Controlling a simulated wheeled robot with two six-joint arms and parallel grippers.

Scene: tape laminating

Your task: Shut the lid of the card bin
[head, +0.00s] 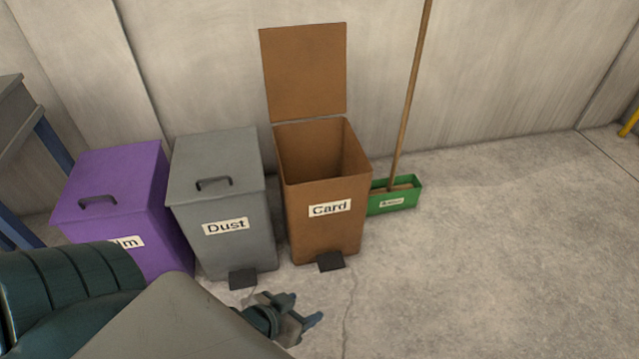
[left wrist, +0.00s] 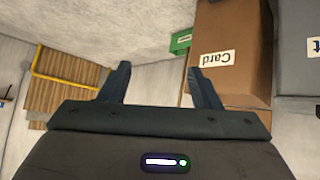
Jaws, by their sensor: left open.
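The brown card bin (head: 322,225) stands against the wall with a white "Card" label on its front. Its lid (head: 304,72) is up, upright against the wall, and the inside of the bin shows. A dark pedal (head: 331,261) is at its foot. My left gripper (head: 312,326) is low in the head view, in front of the bins and apart from the card bin. In the left wrist view its two fingers (left wrist: 160,82) are spread with nothing between them, and the card bin (left wrist: 232,45) shows to their right. My right gripper is not in view.
A grey dust bin (head: 222,210) and a purple bin (head: 120,190) stand to the left, both lids shut. A green box (head: 395,200) with a broom handle (head: 410,90) stands right of the card bin. The floor (head: 500,250) on the right is clear.

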